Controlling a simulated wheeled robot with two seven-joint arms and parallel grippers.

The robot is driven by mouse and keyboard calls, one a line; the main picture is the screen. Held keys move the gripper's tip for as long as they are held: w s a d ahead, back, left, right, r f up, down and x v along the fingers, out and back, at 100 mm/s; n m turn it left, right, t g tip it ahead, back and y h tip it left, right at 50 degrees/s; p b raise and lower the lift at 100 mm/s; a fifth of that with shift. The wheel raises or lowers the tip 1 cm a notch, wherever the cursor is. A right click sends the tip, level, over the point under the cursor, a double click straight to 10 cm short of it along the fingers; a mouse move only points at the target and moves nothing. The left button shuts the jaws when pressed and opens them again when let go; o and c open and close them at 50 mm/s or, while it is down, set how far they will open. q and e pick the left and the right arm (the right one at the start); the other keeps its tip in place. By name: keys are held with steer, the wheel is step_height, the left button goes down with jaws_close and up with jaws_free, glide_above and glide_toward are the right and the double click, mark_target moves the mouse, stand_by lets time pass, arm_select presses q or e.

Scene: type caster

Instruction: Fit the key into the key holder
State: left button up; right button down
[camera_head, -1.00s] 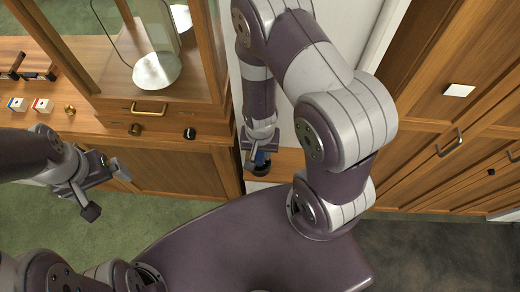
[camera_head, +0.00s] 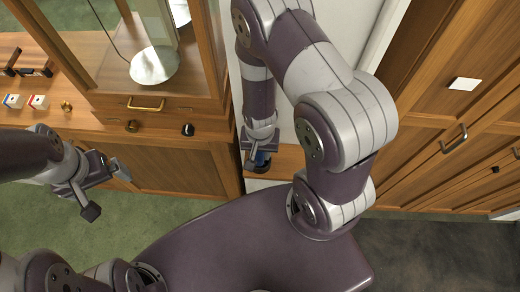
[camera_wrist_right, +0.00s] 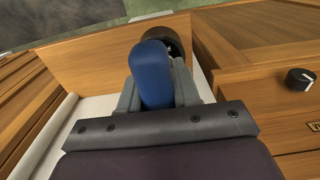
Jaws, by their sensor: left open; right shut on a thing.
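My right gripper (camera_head: 258,150) is shut on a blue-headed key (camera_wrist_right: 152,74). In the right wrist view the blue head stands between the two grey fingers, and its far end is hidden. A dark round piece (camera_wrist_right: 163,44), which looks like the key holder, is just beyond the key by the wooden panel. It also shows in the head view (camera_head: 262,168), right under the right gripper. I cannot tell whether the key touches it or is in it. My left gripper (camera_head: 106,190) is open and empty above the green floor at the left.
A wooden cabinet with a glazed top (camera_head: 150,100) and a brass handle (camera_head: 146,104) stands at the left. A black knob (camera_wrist_right: 300,79) is right of the right gripper. Tall wooden doors (camera_head: 450,150) rise at the right. Green floor (camera_head: 140,235) is open below.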

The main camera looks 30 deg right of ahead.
steer(key=shift+f+b, duration=0.5)
steer(key=shift+f, duration=0.1)
steer(key=c, duration=0.7)
jaws_free()
step_height(320, 180, up, 13)
steer(key=p, duration=0.7)
steer(key=shift+f, duration=0.1)
